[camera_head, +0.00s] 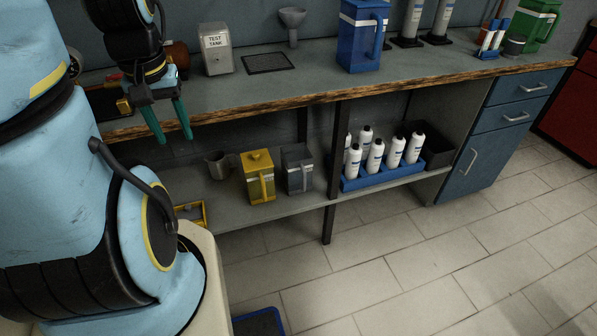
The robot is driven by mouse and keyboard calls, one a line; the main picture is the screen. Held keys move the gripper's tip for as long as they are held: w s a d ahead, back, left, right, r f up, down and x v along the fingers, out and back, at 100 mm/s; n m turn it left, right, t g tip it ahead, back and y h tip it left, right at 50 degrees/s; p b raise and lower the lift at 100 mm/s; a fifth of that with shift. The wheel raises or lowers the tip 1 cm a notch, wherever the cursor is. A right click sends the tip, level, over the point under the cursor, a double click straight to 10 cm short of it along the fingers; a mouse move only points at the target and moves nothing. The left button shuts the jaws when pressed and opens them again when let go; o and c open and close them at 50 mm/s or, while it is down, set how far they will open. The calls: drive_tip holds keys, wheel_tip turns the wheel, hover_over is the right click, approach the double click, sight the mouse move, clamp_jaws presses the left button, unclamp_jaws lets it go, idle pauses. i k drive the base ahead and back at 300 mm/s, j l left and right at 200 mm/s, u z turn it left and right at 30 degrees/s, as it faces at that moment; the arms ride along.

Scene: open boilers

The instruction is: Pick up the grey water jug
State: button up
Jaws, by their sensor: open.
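The grey water jug (299,170) stands upright on the lower shelf, just right of a yellow jug (257,176). It is dark grey with a light label and a handle facing the front. My gripper (167,138) is at the upper left, pointing down, with its two green fingers apart and nothing between them. It is in front of the worktop's front edge, above and to the left of the grey jug. They are well apart.
A shelf post (334,150) stands close to the right of the grey jug. A blue tray (388,177) of white bottles sits beyond it. A small metal cup (218,165) is left of the yellow jug. The worktop (330,85) overhangs the shelf.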

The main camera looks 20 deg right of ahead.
sight(297, 159)
drive_tip(key=k+l+u, duration=0.15)
drive_tip(key=l+u, duration=0.2)
drive_tip(key=k+l+u, duration=0.2)
drive_tip(key=u, duration=0.2)
drive_tip(key=k+l+u, duration=0.1)
drive_tip(key=u, duration=0.15)
drive_tip(key=k+u, duration=0.3)
drive_tip(key=i+l, duration=0.05)
